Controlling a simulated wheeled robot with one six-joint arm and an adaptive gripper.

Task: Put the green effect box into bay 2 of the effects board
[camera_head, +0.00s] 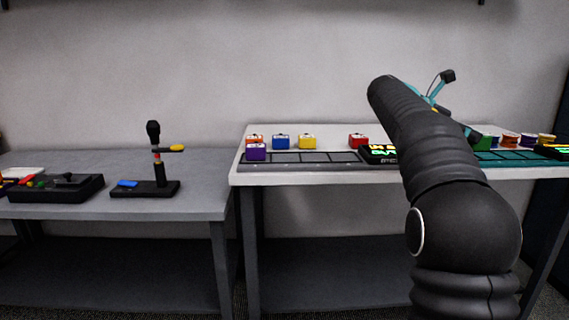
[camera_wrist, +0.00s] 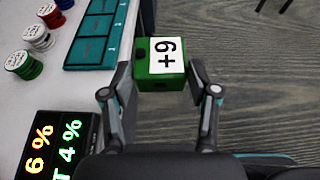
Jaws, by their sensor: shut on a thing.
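My gripper (camera_wrist: 160,76) is shut on the green effect box (camera_wrist: 150,83) in the wrist view, one finger on each side. The box has a white label reading "+9" and is seen with the floor behind it, to the right of the table edge. In the head view my arm hides most of the gripper; a green patch shows beside the arm, but I cannot tell whether it is the box. A dark board (camera_head: 310,158) with several bays lies on the white table, left of my arm. A purple box (camera_head: 256,152) sits at its left end.
Orange (camera_head: 254,140), blue (camera_head: 281,142), yellow (camera_head: 307,142) and red (camera_head: 358,140) boxes stand behind the dark board. A teal board (camera_wrist: 95,42), several round stacks and a lit percent display (camera_wrist: 55,148) are on the table. A microphone stand (camera_head: 154,160) is on the grey table.

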